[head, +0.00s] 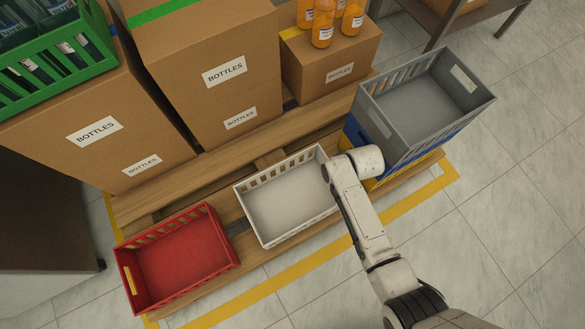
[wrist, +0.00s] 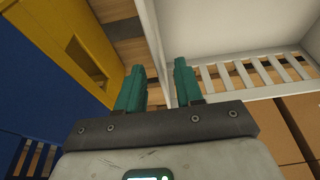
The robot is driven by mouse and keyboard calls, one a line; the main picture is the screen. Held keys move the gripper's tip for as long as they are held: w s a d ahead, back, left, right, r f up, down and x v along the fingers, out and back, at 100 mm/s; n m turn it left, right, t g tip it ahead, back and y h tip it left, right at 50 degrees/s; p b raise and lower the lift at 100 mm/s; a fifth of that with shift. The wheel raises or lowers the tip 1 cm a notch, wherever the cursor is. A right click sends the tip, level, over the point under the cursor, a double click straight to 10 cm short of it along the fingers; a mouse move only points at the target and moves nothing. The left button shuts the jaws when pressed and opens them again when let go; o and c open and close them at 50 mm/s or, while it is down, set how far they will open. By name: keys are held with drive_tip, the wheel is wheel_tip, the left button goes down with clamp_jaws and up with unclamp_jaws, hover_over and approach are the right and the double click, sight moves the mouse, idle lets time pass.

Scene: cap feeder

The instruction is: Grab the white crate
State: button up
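The white crate (head: 287,204) is empty and upright on the wooden pallet, between the red crate and the stacked crates. My arm reaches over its right end in the head view and hides part of that side; my gripper is hidden there. In the wrist view my gripper (wrist: 159,76) has its two green fingers apart. The end wall of the white crate (wrist: 152,42) runs through the gap between them as seen from there. I see no finger pressed on the wall, and I cannot tell how deep the fingers reach.
The red crate (head: 185,262) stands to the left on the pallet (head: 258,160). A grey crate (head: 420,100) tops a blue crate (head: 378,140) and a yellow one (wrist: 75,45) close on the right. Bottle boxes (head: 215,70) stand behind. The floor in front is clear.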

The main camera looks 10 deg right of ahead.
drive_tip(key=shift+b+x, duration=1.75)
drive_tip(key=shift+x, duration=0.9)
drive_tip(key=shift+f, duration=0.2)
clamp_jaws()
drive_tip(key=shift+w, duration=0.15)
